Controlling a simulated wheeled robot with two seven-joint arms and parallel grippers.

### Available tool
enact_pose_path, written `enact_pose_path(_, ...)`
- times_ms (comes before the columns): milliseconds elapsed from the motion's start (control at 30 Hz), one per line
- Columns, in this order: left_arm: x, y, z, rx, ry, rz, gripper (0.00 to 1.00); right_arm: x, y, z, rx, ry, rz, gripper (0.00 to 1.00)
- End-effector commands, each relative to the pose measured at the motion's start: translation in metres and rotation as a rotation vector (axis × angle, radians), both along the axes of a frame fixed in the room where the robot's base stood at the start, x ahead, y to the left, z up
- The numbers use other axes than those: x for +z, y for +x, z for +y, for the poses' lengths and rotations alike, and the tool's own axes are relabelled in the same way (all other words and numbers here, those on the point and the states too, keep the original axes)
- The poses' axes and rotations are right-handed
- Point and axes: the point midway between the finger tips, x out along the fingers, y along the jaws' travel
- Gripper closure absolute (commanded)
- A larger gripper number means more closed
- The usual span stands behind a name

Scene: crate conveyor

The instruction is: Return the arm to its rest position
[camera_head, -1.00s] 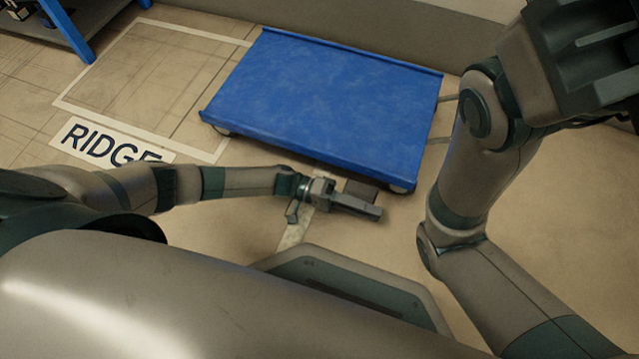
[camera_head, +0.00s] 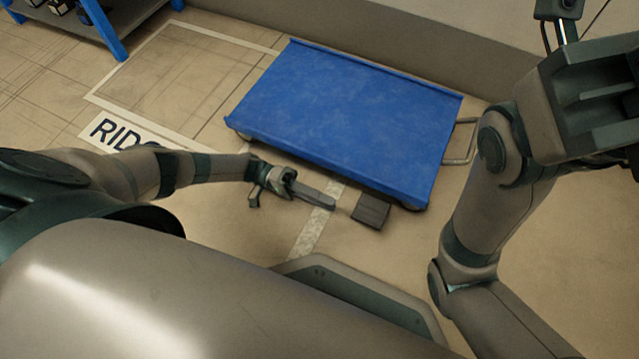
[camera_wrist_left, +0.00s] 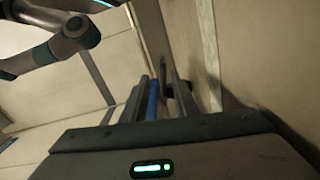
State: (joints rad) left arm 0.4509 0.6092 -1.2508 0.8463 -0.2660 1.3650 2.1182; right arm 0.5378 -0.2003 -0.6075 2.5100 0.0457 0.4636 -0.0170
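My left arm comes in from the left in the head view. Its gripper (camera_head: 322,200) hangs low over the floor, in front of the cart's near edge, and looks empty. In the left wrist view, the two fingers (camera_wrist_left: 162,98) stand apart with a gap between them, and a blue strip shows through it. My right arm is bent at the right of the head view; its gripper's fingers cannot be made out.
A flat blue cart (camera_head: 345,115) stands beyond the left gripper, with a metal handle (camera_head: 461,142) at its right. A dark flat piece (camera_head: 371,210) is at its near edge. A blue-framed shelf (camera_head: 105,30) is at upper left. A white-outlined floor area (camera_head: 180,85) is empty.

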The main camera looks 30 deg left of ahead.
Motion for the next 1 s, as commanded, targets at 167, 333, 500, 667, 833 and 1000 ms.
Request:
enact_pose_path(167,0.000,0.000,0.011,0.000,0.000,0.000,0.73,0.000,0.001,0.000,-0.008,-0.006,0.000,0.69)
enact_pose_path(333,0.000,0.000,0.012,0.000,-0.001,-0.001,0.73,-0.001,0.001,0.001,-0.009,-0.009,0.001,0.69)
enact_pose_path(500,0.000,0.000,0.012,0.000,0.000,-0.001,0.73,-0.001,0.001,0.001,-0.006,-0.009,0.000,0.69)
enact_pose_path(667,0.000,0.000,0.012,0.000,0.000,-0.001,0.73,0.000,0.000,0.001,-0.001,-0.005,0.000,0.69)
enact_pose_path(833,0.001,0.000,0.010,-0.001,-0.004,-0.005,0.73,0.001,0.000,0.001,0.003,0.001,0.001,0.69)
enact_pose_path(1000,0.014,0.000,-0.009,0.002,-0.042,-0.056,0.73,0.002,0.003,-0.001,-0.006,-0.001,0.011,0.69)
